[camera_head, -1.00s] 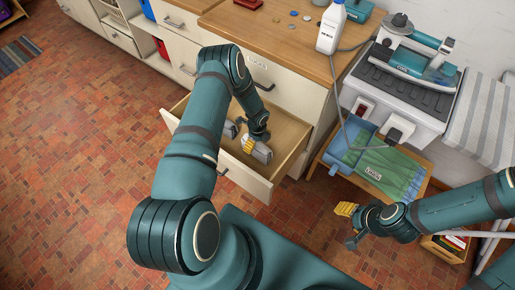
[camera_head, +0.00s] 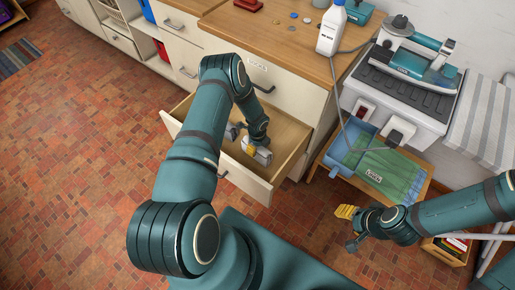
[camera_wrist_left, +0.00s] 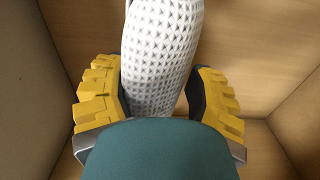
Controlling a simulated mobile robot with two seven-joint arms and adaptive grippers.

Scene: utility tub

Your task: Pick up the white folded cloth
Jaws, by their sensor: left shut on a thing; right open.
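The white folded cloth (camera_wrist_left: 160,55), with a grey dotted pattern, shows in the left wrist view between the yellow finger pads of my left gripper (camera_wrist_left: 160,105). Both pads press against its sides, and the gripper is shut on it. In the head view my left gripper (camera_head: 250,146) is inside the open drawer (camera_head: 240,178); the cloth is hard to make out there. In the head view my right gripper (camera_head: 352,226) is open and empty, low in front of the small wooden table.
A blue tray (camera_head: 342,162) with a green cloth (camera_head: 385,178) stands on the low table at the right. A white bottle (camera_head: 331,30) stands on the counter (camera_head: 282,45). The drawer walls surround my left gripper.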

